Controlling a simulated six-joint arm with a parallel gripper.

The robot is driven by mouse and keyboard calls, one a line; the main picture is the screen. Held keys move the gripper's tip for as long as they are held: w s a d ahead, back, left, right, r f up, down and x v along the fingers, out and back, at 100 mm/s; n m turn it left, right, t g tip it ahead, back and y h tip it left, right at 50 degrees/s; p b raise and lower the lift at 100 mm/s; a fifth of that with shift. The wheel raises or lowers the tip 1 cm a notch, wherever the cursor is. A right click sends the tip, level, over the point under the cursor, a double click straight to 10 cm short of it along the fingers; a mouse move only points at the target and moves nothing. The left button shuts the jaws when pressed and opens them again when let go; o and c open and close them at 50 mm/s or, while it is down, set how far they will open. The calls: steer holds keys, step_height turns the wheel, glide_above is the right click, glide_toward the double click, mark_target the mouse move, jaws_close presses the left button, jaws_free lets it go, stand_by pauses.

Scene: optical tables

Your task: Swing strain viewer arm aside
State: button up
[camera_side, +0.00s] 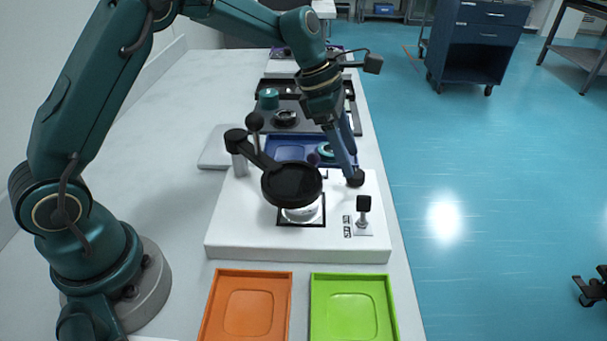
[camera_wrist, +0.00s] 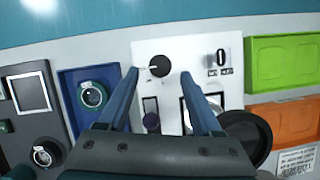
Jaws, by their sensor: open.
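The strain viewer is a round black disc (camera_side: 291,184) on a black arm (camera_side: 256,156) that runs from a grey post (camera_side: 239,165) at the left of a white base (camera_side: 235,225). The disc hangs over a pale round part on a dark-edged square. A stalk with a black ball (camera_side: 254,121) rises by the arm. In the wrist view the disc (camera_wrist: 258,124) is partly hidden behind my right finger. My gripper (camera_wrist: 160,76) is open and empty, away from the viewer arm. Its fingertips appear either side of a black dial knob (camera_wrist: 160,66) on the base; contact is unclear.
A black-topped switch (camera_side: 364,204) stands at the base's right front. Orange (camera_side: 248,276) and green (camera_side: 350,277) trays lie in front. A blue tray (camera_side: 285,139) with a teal-ringed part lies behind.

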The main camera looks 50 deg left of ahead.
steer(key=shift+x, duration=1.85)
